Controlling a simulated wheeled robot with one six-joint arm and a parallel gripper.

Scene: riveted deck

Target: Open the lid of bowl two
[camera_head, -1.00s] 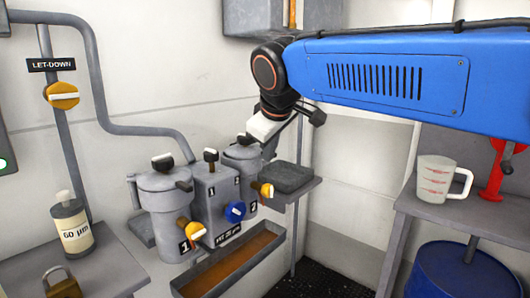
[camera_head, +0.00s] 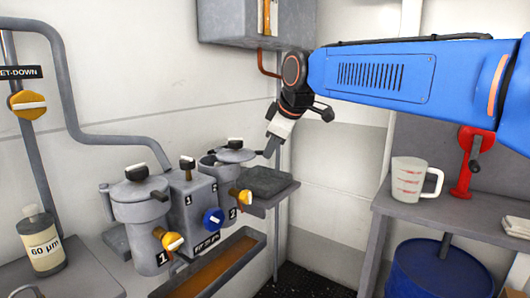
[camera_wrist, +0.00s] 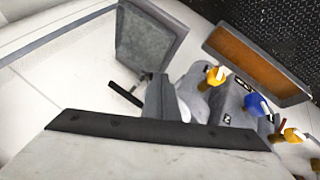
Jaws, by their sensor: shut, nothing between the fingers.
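Bowl two (camera_head: 222,186) is the grey canister marked 2, on the right of the filter block. Its lid (camera_head: 236,155) has a dark knob on top and looks shifted to the right, with a pale gap at its left edge. My gripper (camera_head: 269,152) is shut and empty, just right of the lid; I cannot tell whether it touches. In the wrist view my gripper's grey body fills the bottom and hides much of bowl two (camera_wrist: 158,98). Bowl one (camera_head: 140,215), at left, has its lid (camera_head: 138,187) on.
A grey side shelf (camera_head: 265,185) stands right of bowl two. Yellow and blue valve knobs (camera_head: 213,218) stick out in front, above a drip tray (camera_head: 225,262) of brown liquid.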

